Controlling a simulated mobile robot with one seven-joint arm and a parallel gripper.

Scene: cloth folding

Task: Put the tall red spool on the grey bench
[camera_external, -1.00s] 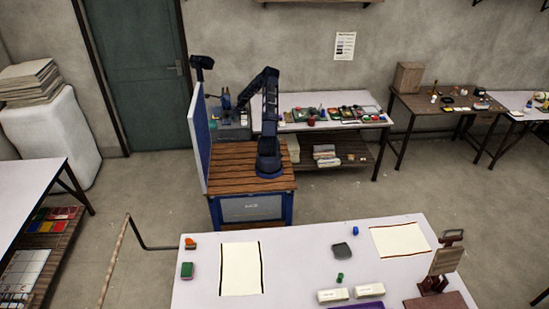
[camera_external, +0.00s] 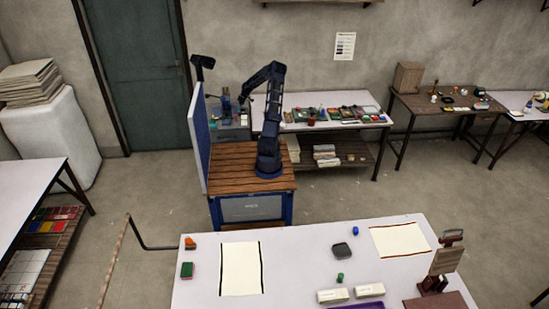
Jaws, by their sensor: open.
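My gripper (camera_external: 243,99) is at the end of my bent arm, above or near a grey-topped unit (camera_external: 234,134) at the back left, which may be the grey bench. The gripper is small here; its fingers and anything between them are hard to make out. A small red upright thing (camera_external: 311,121) stands near the front edge of the white back table (camera_external: 345,123), to the right of my arm. It may be the tall red spool, but it is too small to be sure.
A blue device (camera_external: 226,101) stands on the grey unit beside my gripper. Several coloured items cover the white back table. A blue panel (camera_external: 198,140) rises left of my arm. A white front table (camera_external: 300,259) holds sheets and small blocks.

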